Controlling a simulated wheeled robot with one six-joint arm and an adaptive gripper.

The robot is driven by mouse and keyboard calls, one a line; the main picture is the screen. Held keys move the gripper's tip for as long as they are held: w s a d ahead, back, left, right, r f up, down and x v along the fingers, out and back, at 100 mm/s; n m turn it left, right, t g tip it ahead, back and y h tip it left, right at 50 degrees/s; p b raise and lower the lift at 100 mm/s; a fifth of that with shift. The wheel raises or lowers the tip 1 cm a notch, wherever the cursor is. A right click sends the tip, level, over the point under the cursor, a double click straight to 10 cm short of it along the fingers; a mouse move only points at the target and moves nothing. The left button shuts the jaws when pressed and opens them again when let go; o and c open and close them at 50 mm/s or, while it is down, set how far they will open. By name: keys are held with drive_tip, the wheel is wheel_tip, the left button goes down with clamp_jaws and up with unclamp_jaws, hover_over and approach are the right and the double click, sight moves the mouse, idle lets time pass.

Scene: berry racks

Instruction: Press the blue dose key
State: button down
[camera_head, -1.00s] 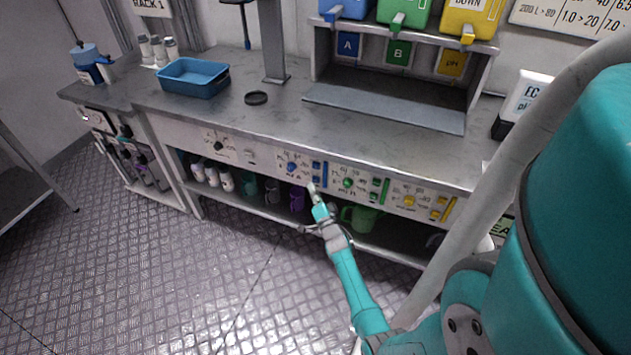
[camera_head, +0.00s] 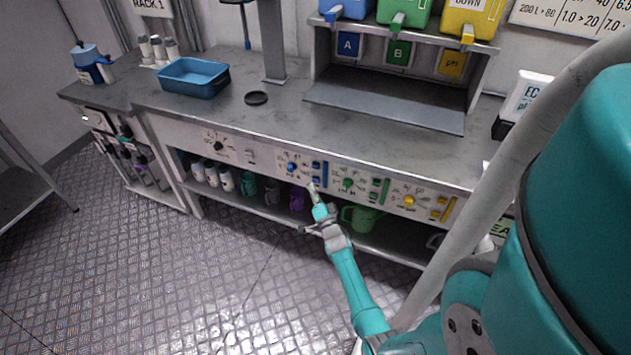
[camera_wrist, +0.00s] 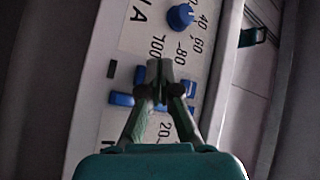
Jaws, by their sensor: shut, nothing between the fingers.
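Two small blue keys sit one above the other on the white panel under the bench top, the upper (camera_head: 316,165) and the lower (camera_head: 316,181), beside a tall blue strip (camera_head: 325,173). In the wrist view, one key (camera_wrist: 120,99) shows left of my fingers and another (camera_wrist: 190,88) right of them. The strip is mostly hidden behind my fingers. My gripper (camera_head: 312,187) is shut and empty, its tip at the panel near the lower key. In the wrist view the fingertips (camera_wrist: 159,72) lie between the two keys. Contact cannot be told.
A blue dial (camera_head: 291,167) is left of the keys. Green (camera_head: 347,183) and yellow (camera_head: 409,201) dials, with their own keys, are to the right. An open shelf below holds bottles and mugs, including a green mug (camera_head: 362,218). A blue tray (camera_head: 192,78) stands on the bench.

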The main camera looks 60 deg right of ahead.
drive_tip(key=shift+d, duration=0.1)
drive_tip(key=shift+d, duration=0.3)
drive_tip(key=shift+d, duration=0.5)
idle(0.8)
drive_tip(key=shift+a, duration=0.9)
drive_tip(key=shift+s+a, duration=0.15)
drive_tip(key=shift+a, duration=1.1)
drive_tip(key=shift+s+a, duration=0.1)
drive_tip(key=shift+a, duration=1.15)
